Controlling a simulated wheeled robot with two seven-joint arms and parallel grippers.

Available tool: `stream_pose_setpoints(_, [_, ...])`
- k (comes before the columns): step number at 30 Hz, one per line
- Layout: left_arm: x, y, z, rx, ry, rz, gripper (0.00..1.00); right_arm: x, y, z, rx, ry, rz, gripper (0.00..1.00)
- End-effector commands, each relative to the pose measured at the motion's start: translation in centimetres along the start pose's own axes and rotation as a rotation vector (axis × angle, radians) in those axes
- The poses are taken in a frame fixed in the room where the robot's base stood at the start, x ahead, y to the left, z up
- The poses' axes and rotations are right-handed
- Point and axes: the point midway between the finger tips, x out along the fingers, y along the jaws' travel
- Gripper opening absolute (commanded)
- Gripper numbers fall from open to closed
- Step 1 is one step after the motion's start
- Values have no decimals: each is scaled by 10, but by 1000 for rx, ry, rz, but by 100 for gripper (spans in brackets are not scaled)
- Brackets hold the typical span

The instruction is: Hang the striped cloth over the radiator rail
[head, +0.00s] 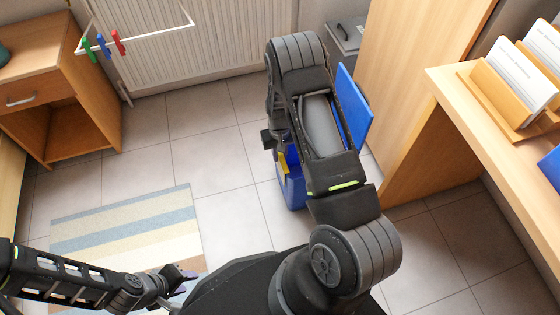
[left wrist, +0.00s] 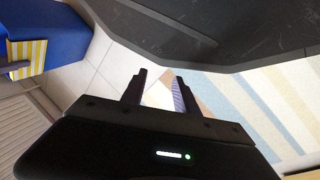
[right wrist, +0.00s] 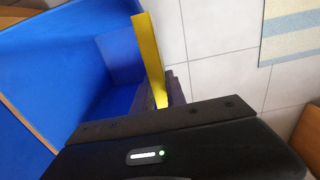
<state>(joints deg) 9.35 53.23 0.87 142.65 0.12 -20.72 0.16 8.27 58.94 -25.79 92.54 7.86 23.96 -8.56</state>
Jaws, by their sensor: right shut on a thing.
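The striped cloth shows as a narrow yellow edge in the right wrist view (right wrist: 148,50) and as yellow and white stripes against the blue bin in the left wrist view (left wrist: 30,55). In the head view only a small yellow piece (head: 283,163) shows; my right arm hides the rest. My right gripper (right wrist: 160,95) is shut on the cloth, at the blue bin (head: 293,192). My left gripper (left wrist: 158,88) is open and empty, low over the floor near my base. The white radiator rail (head: 150,38) stands out from the radiator (head: 215,40) at the back.
Green, blue and red clips (head: 103,45) sit on the rail's left part. A striped rug (head: 125,230) lies on the tiled floor. A wooden cabinet (head: 70,100) stands left. A desk (head: 480,120) with card holders is at right. The floor before the radiator is clear.

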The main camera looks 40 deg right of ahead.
Motion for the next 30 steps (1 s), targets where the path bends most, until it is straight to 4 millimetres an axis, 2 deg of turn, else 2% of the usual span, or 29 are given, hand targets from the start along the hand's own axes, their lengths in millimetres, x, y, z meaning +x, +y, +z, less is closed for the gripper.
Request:
stream_pose_setpoints(3, [0,0,0,0,0,0,36,0,0,0,0,0,0,0])
stream_pose_setpoints(11, [-3,2,1,1,-2,1,36,-5,0,0,0,1,0,0])
stream_pose_setpoints(30, [-37,22,11,15,-27,13,36,-60,0,0,1,1,0,0])
